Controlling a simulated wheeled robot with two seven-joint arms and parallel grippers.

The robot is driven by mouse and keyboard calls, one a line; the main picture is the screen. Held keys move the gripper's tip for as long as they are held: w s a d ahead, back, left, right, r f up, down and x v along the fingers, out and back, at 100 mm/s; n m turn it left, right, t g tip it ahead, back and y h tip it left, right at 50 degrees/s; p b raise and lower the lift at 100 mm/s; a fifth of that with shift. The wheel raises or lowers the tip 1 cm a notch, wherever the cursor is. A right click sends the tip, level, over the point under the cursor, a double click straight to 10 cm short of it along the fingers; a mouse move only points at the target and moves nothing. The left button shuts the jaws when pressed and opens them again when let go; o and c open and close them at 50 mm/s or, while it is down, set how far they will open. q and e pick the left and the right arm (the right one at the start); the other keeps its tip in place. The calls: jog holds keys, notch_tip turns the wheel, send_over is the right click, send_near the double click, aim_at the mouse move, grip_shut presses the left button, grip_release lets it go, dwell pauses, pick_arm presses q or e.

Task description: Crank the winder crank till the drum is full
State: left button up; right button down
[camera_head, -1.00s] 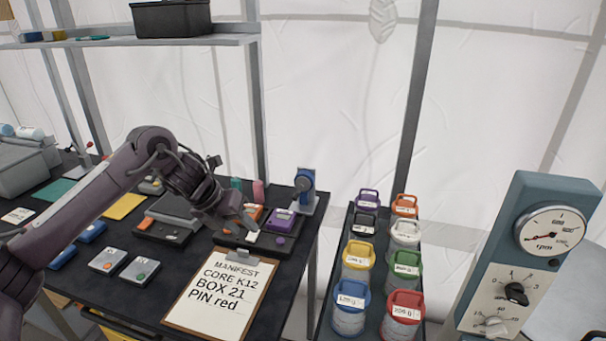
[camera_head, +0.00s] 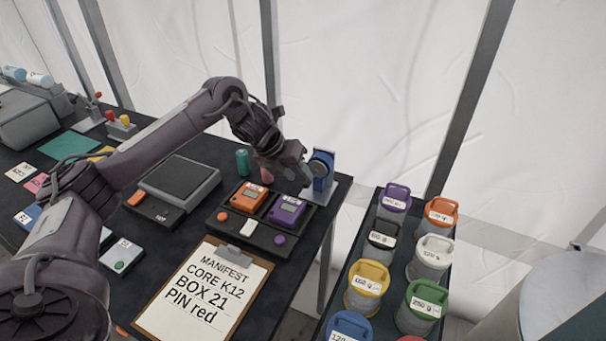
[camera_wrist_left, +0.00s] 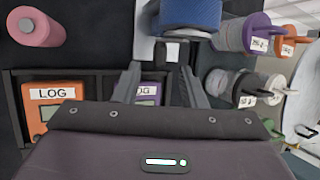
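The winder (camera_head: 322,172) stands at the right end of the dark table, with a blue drum and a grey upright on a pale base. In the left wrist view its blue drum (camera_wrist_left: 190,14) is at the top, with a pale crank arm (camera_wrist_left: 187,33) across its near side. My left gripper (camera_head: 303,176) is right beside the winder's left side. In the left wrist view its fingers (camera_wrist_left: 160,78) are spread apart. A small dark knob (camera_wrist_left: 160,54) shows between and beyond the fingertips; I cannot tell if they touch it. How full the drum is cannot be seen. My right gripper is not in view.
Orange (camera_head: 249,196) and purple (camera_head: 287,210) boxes sit in a black tray below my gripper. A pink cylinder (camera_wrist_left: 36,27) stands nearby. A clipboard (camera_head: 204,290) lies at the front. Several labelled canisters (camera_head: 370,285) stand on a separate rack to the right.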

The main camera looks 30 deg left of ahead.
aim_at(306, 182)
pick_arm(q)
jog(key=x, duration=0.2)
jog(key=shift+w+f, duration=0.2)
jog(key=shift+w+d+f, duration=0.15)
jog(key=shift+f, duration=0.2)
grip_shut()
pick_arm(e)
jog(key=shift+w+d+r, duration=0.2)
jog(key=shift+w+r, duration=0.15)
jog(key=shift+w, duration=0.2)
pick_arm(q)
jog(key=shift+r+p, duration=0.15)
jog(key=shift+p, duration=0.2)
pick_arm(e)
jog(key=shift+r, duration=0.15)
